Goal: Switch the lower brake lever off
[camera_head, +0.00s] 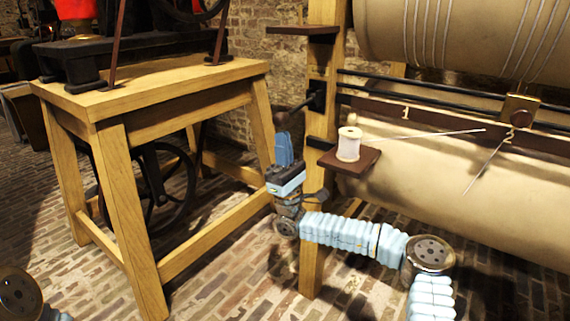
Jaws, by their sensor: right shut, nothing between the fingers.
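A dark lever with a rounded handle (283,118) slants down to the left from a black bracket (318,96) on the wooden post (320,58). It is the only such lever I can make out here. My right gripper (284,139) points upward just below the lever's handle, left of the post. Its blue fingers are shut with nothing between them. I cannot tell whether the fingertips touch the handle. My left gripper is out of view; only a bit of my left arm shows at the lower left corner.
A small shelf (368,163) carries a white spool (348,145) right of the post. Another shelf (300,30) juts out above the lever. Large rollers (460,180) fill the right side. A wooden bench (170,85) with a machine stands left. Brick floor (230,285) lies open between.

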